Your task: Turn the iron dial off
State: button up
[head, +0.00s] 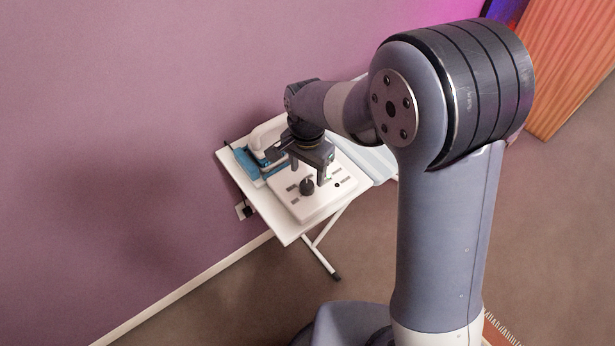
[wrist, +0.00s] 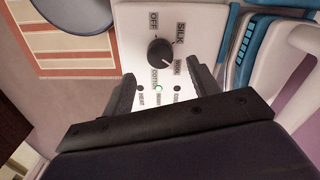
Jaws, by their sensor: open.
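The iron dial (head: 307,187) is a round black knob on a white panel (head: 318,207) on the ironing board. In the wrist view the dial (wrist: 160,52) lies just beyond my fingertips, between their lines. A small light mark on the dial points to the lower right, towards the WOOL side, away from the OFF label (wrist: 154,20) at the upper left. My gripper (head: 308,175) is over the panel, pointing down; its two fingers (wrist: 161,75) are apart and empty. I cannot tell whether a finger touches the dial.
A blue and white iron (head: 249,163) stands on the board left of my gripper, close to the wall; it shows at the right in the wrist view (wrist: 244,48). A wall socket (head: 243,210) is below the board.

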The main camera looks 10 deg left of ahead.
aim_at(307, 184)
jog(key=shift+f, duration=2.5)
jog(key=shift+a, duration=0.1)
jog(key=c, duration=1)
